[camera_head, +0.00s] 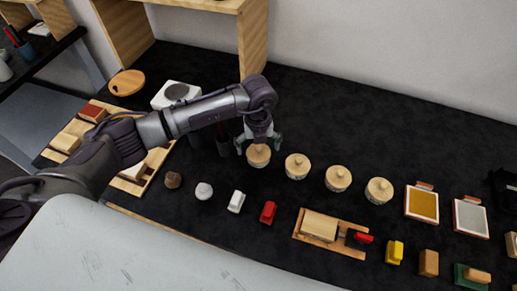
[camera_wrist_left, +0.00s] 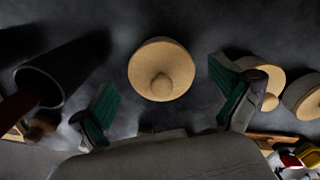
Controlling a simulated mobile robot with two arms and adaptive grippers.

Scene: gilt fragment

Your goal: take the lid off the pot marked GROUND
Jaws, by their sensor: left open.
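Several round pots with knobbed wooden lids stand in a row on the black bench top. No marking is readable, so I cannot tell which pot is GROUND. My left gripper (camera_head: 259,142) is open over the leftmost pot's lid (camera_head: 258,157), with its fingers on either side. In the left wrist view this lid (camera_wrist_left: 161,70) and its knob lie ahead of and between the spread green-padded fingers (camera_wrist_left: 170,108), with nothing gripped. The other lidded pots (camera_head: 297,166) (camera_head: 338,179) (camera_head: 379,190) stand to the right. My right gripper is not in view.
A dark cup (camera_wrist_left: 40,85) stands close left of the pot. In front are a white block (camera_head: 236,202), a red block (camera_head: 268,212) and a wooden board (camera_head: 300,235). Gold (camera_head: 422,204) and silver (camera_head: 470,217) trays lie right. A wooden shelf (camera_head: 254,45) rises behind.

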